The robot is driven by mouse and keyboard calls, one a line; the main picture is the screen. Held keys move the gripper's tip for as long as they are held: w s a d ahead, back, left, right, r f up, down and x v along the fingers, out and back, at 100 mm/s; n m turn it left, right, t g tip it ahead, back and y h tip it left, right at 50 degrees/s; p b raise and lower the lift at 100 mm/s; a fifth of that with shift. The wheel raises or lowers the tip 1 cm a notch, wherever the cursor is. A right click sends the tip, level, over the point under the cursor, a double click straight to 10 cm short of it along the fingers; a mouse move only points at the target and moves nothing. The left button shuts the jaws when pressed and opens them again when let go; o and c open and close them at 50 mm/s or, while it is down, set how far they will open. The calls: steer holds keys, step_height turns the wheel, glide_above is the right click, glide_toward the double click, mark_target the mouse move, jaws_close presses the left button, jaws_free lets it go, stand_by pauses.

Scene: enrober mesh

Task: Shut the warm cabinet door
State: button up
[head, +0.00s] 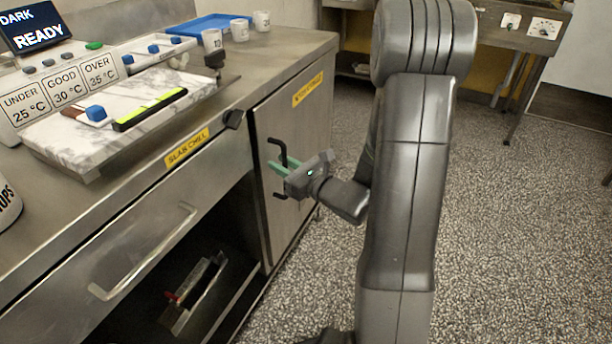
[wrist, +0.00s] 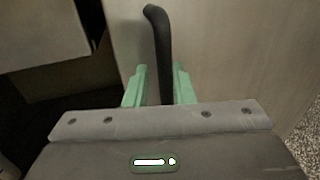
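The warm cabinet door (head: 302,125) is the grey panel with a yellow label at the right end of the counter. It looks close to flush with the counter front; I cannot tell if it is fully shut. Its black bar handle (head: 277,148) is upright near the door's left edge. My gripper (head: 277,167) is at this handle, with its green fingers on either side of it. In the wrist view the handle (wrist: 160,45) runs down between the fingertips (wrist: 160,75), with a small gap showing on the left.
Left of the door is an open dark bay with a shelf holding a rack (head: 195,292), below a drawer with a bar handle (head: 145,255). A marble slab (head: 75,140), cups (head: 240,30) and a blue tray (head: 205,24) sit on the counter. Speckled floor at right is clear.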

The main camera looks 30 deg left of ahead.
steer(key=o, duration=0.6)
steer(key=p+v, duration=0.1)
steer(key=v, duration=0.9)
steer(key=shift+a, duration=0.1)
steer(key=shift+s+d+r, duration=0.1)
steer(key=shift+s+d, duration=0.15)
steer(key=shift+d, duration=0.25)
steer(key=c, duration=0.6)
steer(key=shift+p+v, duration=0.3)
steer(key=shift+v, duration=0.55)
